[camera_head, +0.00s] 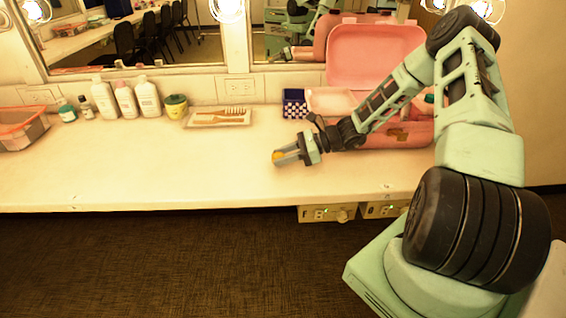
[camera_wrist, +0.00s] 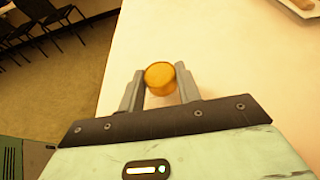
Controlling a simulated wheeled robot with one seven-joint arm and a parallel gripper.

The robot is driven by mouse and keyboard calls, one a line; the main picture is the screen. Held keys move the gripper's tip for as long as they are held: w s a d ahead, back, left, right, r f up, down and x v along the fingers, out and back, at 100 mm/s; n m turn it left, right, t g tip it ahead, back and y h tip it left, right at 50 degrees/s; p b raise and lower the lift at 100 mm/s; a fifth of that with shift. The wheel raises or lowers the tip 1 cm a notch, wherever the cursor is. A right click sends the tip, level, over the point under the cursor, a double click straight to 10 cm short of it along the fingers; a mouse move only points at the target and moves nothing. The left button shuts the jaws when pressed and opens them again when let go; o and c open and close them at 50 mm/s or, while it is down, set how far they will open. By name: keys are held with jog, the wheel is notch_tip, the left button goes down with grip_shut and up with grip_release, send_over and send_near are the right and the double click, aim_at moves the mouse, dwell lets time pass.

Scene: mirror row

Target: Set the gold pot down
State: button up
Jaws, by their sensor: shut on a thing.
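The gold pot (camera_wrist: 160,76) is a small round yellow-gold jar between my fingers in the wrist view. It also shows as a small gold spot at the fingertips in the head view (camera_head: 276,157). My gripper (camera_head: 283,157) is shut on the pot, with a finger on either side of it in the wrist view (camera_wrist: 161,88). The gripper is over the white counter (camera_head: 130,175), near its front half. I cannot tell whether the pot touches the counter or is held just above it.
An open pink case (camera_head: 375,55) stands behind my arm at the right. An orange-rimmed bin (camera_head: 22,128) sits far left. The counter's middle is clear.

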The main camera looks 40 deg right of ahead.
jog(key=shift+f, duration=1.25)
jog(key=shift+f, duration=0.15)
jog(key=o, duration=0.9)
jog(key=shift+o, duration=0.2)
